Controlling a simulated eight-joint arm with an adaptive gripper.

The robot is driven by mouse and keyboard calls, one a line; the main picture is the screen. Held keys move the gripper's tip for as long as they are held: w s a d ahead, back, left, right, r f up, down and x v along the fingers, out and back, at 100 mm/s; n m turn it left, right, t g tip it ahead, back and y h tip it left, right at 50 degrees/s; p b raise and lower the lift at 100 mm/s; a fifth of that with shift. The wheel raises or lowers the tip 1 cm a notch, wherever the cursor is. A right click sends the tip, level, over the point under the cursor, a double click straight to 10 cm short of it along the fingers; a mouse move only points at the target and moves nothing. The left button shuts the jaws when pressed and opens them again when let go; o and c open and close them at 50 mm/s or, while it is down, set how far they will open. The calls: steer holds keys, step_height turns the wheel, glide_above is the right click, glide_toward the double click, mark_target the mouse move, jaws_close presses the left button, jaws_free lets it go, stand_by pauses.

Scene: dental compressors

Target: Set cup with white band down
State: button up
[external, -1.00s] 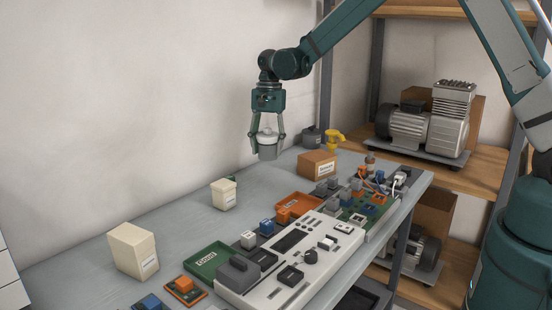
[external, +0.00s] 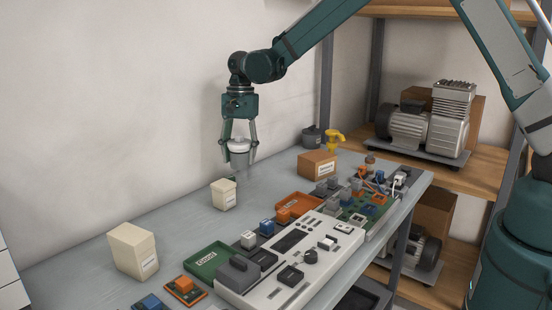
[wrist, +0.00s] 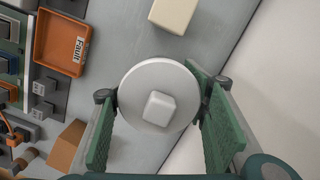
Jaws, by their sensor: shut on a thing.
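The cup with white band (external: 238,152) is a small grey cup with a white top, held upright above the far part of the table. My gripper (external: 239,154) is shut on it, with one finger on each side. In the wrist view the cup's round white top (wrist: 159,94), with a pale block-like knob on it, sits between the green finger pads (wrist: 160,120). The cup's underside is clear of the table, and its lower part is hidden in the wrist view.
A cream box (external: 223,195) stands just below and in front of the held cup. An orange tray (external: 294,205) lies nearer. Bare table (external: 270,180) lies between.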

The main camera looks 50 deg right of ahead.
steer(key=s+a, duration=0.2)
steer(key=a, duration=2.8)
steer(key=shift+a+b, duration=0.15)
steer(key=shift+b, duration=0.3)
steer(key=shift+s, duration=0.1)
steer(key=shift+f, duration=3.05)
steer(key=shift+f, duration=0.1)
steer(key=shift+f, duration=1.75)
steer(key=shift+f, duration=0.15)
steer(key=o, duration=0.9)
steer(key=shift+o, duration=0.3)
